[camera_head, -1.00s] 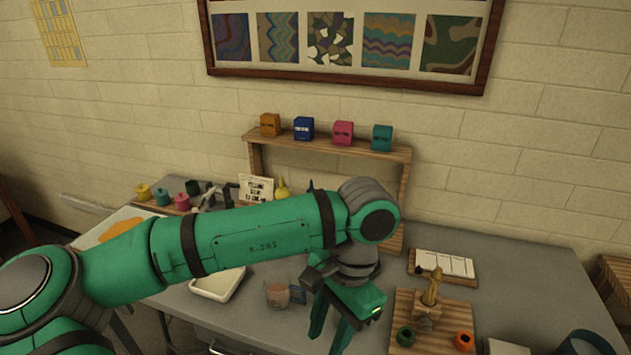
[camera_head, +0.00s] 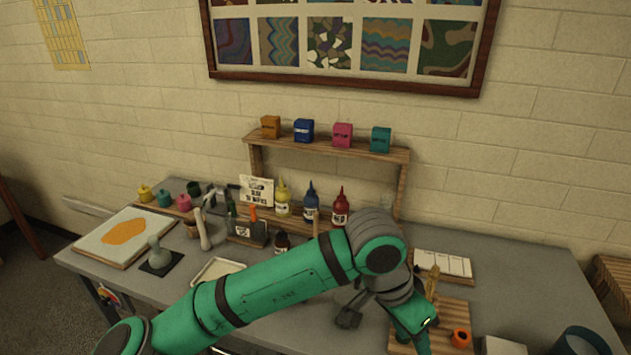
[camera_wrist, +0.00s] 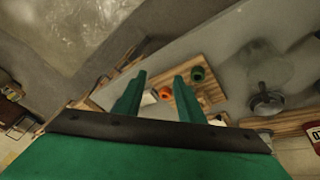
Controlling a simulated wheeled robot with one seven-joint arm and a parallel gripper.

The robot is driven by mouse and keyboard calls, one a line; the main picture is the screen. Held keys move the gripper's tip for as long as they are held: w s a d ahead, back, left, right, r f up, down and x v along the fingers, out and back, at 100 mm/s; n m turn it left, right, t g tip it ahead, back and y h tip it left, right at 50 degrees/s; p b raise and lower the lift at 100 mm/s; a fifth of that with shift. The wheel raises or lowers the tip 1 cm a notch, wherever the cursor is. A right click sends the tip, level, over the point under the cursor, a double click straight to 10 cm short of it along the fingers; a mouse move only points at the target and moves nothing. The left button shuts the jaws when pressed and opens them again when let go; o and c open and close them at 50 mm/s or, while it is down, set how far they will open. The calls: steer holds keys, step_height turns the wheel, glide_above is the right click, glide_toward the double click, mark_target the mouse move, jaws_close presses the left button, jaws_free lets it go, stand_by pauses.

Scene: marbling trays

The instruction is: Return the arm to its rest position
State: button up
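My green arm reaches across the front of the grey table in the head view. Its gripper hangs at the right, by the wooden board with the small rings, and its fingertips are hidden or cut off there. In the wrist view my gripper (camera_wrist: 160,85) shows two green fingers spread apart with nothing between them. Beyond the fingers lie the wooden board (camera_wrist: 210,92), a dark green ring (camera_wrist: 198,74) and an orange ring.
A wooden shelf (camera_head: 330,148) with several coloured boxes stands at the back. Squeeze bottles (camera_head: 311,205) stand below it. A white tray (camera_head: 215,268) lies partly behind my arm. The orange ring (camera_head: 461,338) sits on the board (camera_head: 455,315) at right.

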steer(key=w+d+r+n+t+h, duration=0.2)
steer(key=d+r+h, duration=0.2)
steer(key=d+h, duration=0.25)
steer(key=w+d+r+n+t+h, duration=0.1)
steer(key=w+d+r+t+h, duration=0.2)
steer(key=d+h, duration=0.4)
steer(key=s+a+f+n+t+y, duration=0.2)
steer(key=a+f+n+t+y, duration=0.5)
steer(key=f, duration=0.3)
steer(key=s+a+f+n+t+y, duration=0.3)
steer(key=a+f+n+t+y, duration=0.3)
steer(key=a+f+n, duration=0.3)
steer(key=s+a+f+m+y, duration=0.1)
steer(key=s+a+f+m, duration=0.1)
steer(key=s+a, duration=0.3)
steer(key=s+a+f+m+g+y, duration=0.1)
steer(key=s+a+f, duration=0.3)
steer(key=s, duration=0.8)
steer(key=s+a+f+m+g+y, duration=0.1)
steer(key=s+a+f+m+y, duration=0.2)
steer(key=s+a, duration=0.3)
steer(key=s, duration=0.2)
steer(key=shift+s+m, duration=0.3)
steer(key=shift+s, duration=0.05)
steer(key=shift+f, duration=0.1)
